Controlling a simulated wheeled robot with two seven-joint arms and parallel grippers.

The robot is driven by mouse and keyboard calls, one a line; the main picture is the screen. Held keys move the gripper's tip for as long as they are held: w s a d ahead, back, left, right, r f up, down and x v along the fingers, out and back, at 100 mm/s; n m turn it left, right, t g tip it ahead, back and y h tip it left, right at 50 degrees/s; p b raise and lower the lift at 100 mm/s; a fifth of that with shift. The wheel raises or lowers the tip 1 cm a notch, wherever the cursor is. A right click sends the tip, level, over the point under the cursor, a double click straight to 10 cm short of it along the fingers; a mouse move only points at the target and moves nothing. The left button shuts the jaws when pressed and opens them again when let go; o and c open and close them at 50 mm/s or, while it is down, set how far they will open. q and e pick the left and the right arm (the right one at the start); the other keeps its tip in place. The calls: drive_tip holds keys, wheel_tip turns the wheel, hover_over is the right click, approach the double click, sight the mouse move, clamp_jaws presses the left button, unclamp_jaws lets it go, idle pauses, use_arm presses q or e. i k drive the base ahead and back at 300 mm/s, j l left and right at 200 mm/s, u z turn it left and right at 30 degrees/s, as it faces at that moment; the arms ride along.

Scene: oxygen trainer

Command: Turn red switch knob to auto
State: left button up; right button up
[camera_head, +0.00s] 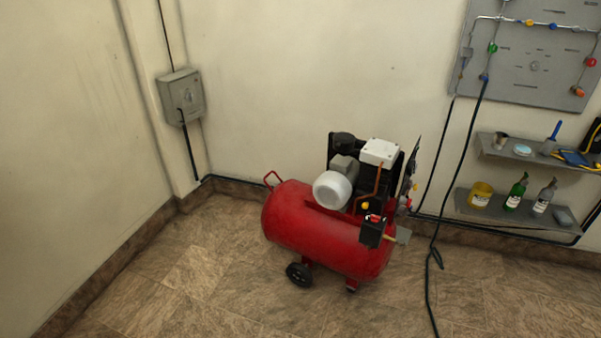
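A red air compressor (318,232) stands on the tiled floor near the corner, with a white motor cover and a white box on top. A small black switch box (372,232) sits at its right front. A small red knob (374,217) shows on top of this box; its setting is too small to read. Neither of my grippers shows in the view.
A grey wall box (181,97) hangs on the left wall with a cable. A grey panel (530,70) with colored valves is at the upper right. Below it are two shelves (490,208) with bottles and tools. A black hose (434,250) runs down to the floor. The front left floor is clear.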

sight(374, 219)
drive_tip(key=i+j, duration=0.1)
drive_tip(key=i, duration=0.3)
drive_tip(key=i+j, duration=0.1)
drive_tip(key=i, duration=0.3)
drive_tip(key=i+z, duration=0.1)
drive_tip(key=z, duration=0.3)
drive_tip(key=i+j+z, duration=0.1)
drive_tip(key=z, duration=0.25)
drive_tip(key=i+z, duration=0.1)
drive_tip(key=z, duration=0.3)
drive_tip(key=j+z, duration=0.15)
drive_tip(key=z, duration=0.25)
drive_tip(key=i+j, duration=0.05)
